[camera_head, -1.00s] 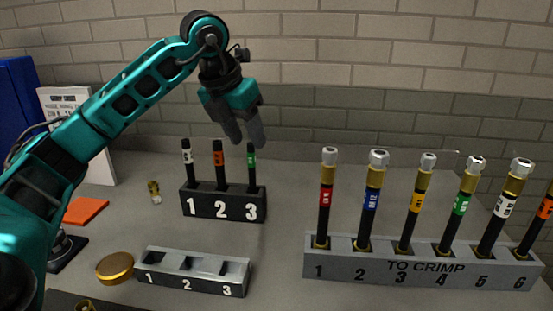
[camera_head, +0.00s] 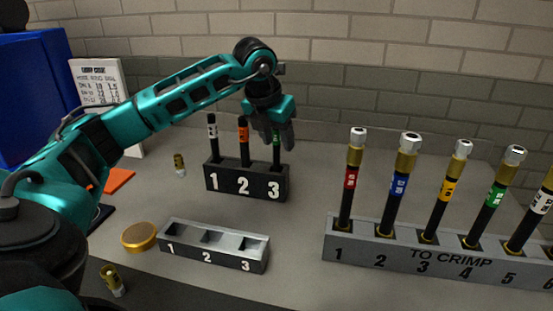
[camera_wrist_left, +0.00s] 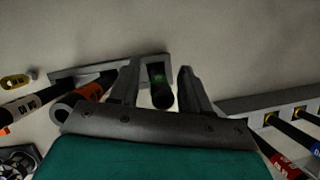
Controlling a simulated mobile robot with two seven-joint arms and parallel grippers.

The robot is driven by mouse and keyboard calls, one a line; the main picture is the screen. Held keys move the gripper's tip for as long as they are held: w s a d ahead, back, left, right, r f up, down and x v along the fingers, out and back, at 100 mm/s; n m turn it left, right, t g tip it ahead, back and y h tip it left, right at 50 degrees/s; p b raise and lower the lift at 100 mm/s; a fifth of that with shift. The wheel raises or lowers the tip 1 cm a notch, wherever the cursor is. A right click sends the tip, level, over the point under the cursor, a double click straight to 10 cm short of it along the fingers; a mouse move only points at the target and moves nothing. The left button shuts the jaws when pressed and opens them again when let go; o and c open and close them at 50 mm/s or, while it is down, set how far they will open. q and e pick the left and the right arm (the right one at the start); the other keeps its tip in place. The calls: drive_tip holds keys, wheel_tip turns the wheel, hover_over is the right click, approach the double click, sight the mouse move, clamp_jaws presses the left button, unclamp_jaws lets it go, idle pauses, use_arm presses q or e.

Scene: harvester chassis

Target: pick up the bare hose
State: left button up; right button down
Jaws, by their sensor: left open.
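Black bare hoses stand upright in the black rack (camera_head: 246,182) marked 1, 2, 3: a white-banded hose (camera_head: 212,132) in slot 1, an orange-banded hose (camera_head: 244,135) in slot 2, and a green-banded hose (camera_head: 276,152) in slot 3. My left gripper (camera_head: 279,138) is open over slot 3, its fingers down around the upper part of the green-banded hose. In the left wrist view that hose (camera_wrist_left: 161,98) shows between the two open fingers, with gaps at its sides. Its top is hidden by the gripper in the head view. My right gripper is not in view.
A grey TO CRIMP rack (camera_head: 400,257) holds several fitted hoses at right. A low grey tray (camera_head: 214,246) marked 1, 2, 3 lies in front. A gold disc (camera_head: 139,237) and brass fittings (camera_head: 179,165) lie left. A card (camera_head: 95,82) stands behind.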

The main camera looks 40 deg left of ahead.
use_arm(q)
drive_tip(key=shift+w+f, duration=0.2)
drive_tip(key=shift+f, duration=0.4)
clamp_jaws()
